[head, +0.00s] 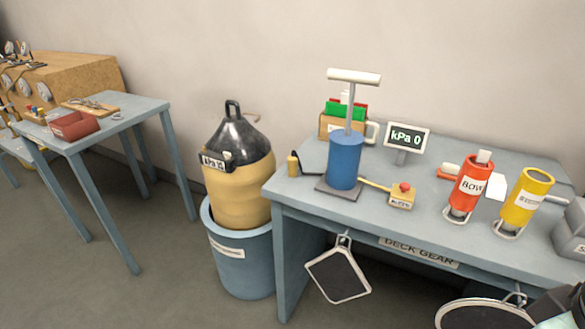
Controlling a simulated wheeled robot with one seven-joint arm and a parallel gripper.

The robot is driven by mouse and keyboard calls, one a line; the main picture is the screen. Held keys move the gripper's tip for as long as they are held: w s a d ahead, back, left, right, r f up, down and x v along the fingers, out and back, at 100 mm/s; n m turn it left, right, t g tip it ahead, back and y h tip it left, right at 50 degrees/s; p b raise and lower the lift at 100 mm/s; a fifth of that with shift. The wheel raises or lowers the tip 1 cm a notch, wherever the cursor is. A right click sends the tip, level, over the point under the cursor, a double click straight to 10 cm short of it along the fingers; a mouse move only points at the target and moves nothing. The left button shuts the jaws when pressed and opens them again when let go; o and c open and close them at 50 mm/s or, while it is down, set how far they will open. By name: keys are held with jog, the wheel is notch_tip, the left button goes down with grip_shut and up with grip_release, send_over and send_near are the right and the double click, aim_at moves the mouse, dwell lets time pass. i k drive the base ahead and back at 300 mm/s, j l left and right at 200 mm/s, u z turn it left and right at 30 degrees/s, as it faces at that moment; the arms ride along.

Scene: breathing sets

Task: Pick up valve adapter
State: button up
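No part in the head view carries a readable valve adapter label, so I cannot tell for sure which one it is. A small brass-coloured fitting (293,164) stands upright at the left end of the blue-grey bench (330,208), beside a blue pump (345,160) with a T-handle. A dark hose runs from the fitting toward the pump. My gripper's fingers do not show; only a dark shape, unclear to me, is at the bottom right corner.
A kPa 0 display (407,136), a red cylinder (469,184) and a yellow cylinder (525,198) stand on the bench. A black-and-yellow tank (240,175) sits in a blue tub (240,262) to its left. A side table (140,104) holds a red tray (73,125).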

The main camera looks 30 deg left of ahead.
aim_at(292, 166)
jog(key=u, duration=0.45)
jog(key=i+l+u, duration=0.1)
jog(key=u, duration=0.8)
jog(key=l+u, duration=0.1)
jog(key=u, duration=0.35)
jog(key=l+u, duration=0.1)
jog(key=u, duration=0.35)
jog(key=i+l, duration=0.25)
jog(key=i, duration=0.15)
